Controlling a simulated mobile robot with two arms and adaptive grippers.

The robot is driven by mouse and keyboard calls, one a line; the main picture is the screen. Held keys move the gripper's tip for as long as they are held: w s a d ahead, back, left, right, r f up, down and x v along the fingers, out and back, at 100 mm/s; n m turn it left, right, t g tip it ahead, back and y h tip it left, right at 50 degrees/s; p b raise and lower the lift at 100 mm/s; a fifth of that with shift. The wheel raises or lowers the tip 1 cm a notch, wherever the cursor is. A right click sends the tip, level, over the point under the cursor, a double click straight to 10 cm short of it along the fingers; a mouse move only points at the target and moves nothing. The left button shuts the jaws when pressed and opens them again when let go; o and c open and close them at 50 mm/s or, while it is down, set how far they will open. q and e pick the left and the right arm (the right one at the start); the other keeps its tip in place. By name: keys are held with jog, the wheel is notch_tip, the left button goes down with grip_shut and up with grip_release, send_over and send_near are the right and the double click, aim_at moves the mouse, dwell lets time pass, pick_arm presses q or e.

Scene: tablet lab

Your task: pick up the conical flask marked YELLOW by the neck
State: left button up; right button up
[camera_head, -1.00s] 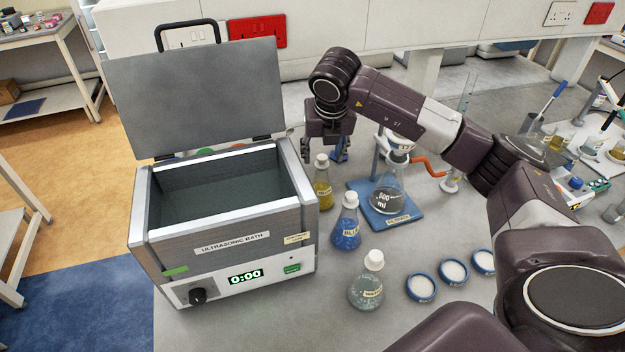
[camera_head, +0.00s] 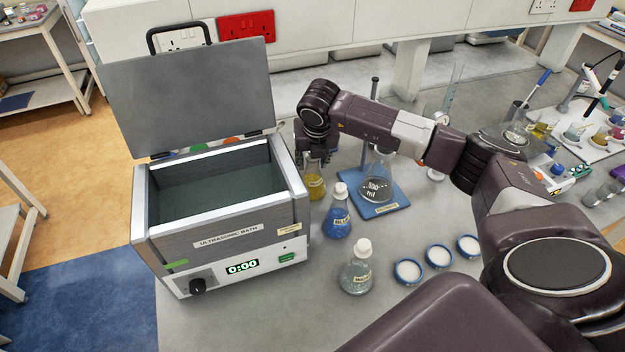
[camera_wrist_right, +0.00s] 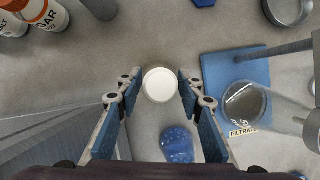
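The yellow flask (camera_head: 315,189) stands upright on the bench beside the right wall of the ultrasonic bath. Its top is hidden by my right gripper (camera_head: 314,158) in the head view. In the right wrist view its white cap (camera_wrist_right: 160,85) lies between the blue-padded fingers of my right gripper (camera_wrist_right: 159,88). The fingers are open, with a small gap on each side of the cap. The wrist points down from above. My left gripper is not in view.
The ultrasonic bath (camera_head: 225,240) has its lid up, close left. A blue flask (camera_head: 337,216) and a clear flask (camera_head: 357,272) stand in front. A blue stand base (camera_head: 396,197) with a clear flask (camera_head: 376,176) is on the right. Three round white dishes (camera_head: 438,257) lie front right.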

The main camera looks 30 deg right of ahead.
grip_shut()
jog(key=shift+r, duration=0.1)
